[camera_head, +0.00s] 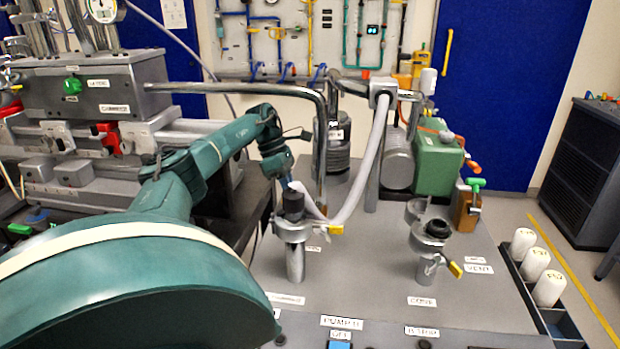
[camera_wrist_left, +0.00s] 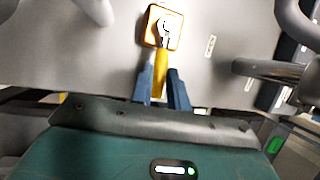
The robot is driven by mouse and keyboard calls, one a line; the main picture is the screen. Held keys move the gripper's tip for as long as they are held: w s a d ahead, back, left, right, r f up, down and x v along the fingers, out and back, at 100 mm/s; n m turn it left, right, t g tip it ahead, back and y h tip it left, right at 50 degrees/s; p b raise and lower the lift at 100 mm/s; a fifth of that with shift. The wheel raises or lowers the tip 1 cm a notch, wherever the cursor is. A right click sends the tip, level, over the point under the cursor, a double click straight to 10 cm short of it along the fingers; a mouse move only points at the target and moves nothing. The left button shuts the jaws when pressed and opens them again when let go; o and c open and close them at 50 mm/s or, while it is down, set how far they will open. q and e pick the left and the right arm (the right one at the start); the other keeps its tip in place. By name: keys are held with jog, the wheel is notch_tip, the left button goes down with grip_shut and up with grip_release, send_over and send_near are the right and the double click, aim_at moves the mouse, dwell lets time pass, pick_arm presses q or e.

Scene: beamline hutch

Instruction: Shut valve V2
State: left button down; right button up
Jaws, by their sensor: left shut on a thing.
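In the left wrist view, a yellow lever handle (camera_wrist_left: 159,80) runs from a metal pivot on a small orange-edged plate (camera_wrist_left: 151,36). The blue fingers of my left gripper (camera_wrist_left: 160,92) are shut on this handle, one on each side. In the head view, my left arm reaches over to the black-topped metal post (camera_head: 292,207); the gripper (camera_head: 286,183) is small there and its grip is hidden. Two other yellow handles show, one beside that post (camera_head: 337,229) and one by the VENT label (camera_head: 455,269). I cannot read a V2 label. My right gripper is not in view.
A pale hose (camera_head: 372,165) and bent metal pipe (camera_head: 320,125) rise close to my left arm. A second post with a black knob (camera_head: 437,229) stands to the right. A green pump (camera_head: 436,158) stands behind, and white bottles (camera_head: 535,263) sit in a side rack.

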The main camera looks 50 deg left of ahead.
pick_arm(q)
jog(key=shift+w, duration=0.1)
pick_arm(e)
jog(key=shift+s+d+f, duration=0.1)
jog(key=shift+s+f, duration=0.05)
pick_arm(q)
jog(key=c, duration=1.3)
grip_release()
jog(key=shift+c, duration=0.2)
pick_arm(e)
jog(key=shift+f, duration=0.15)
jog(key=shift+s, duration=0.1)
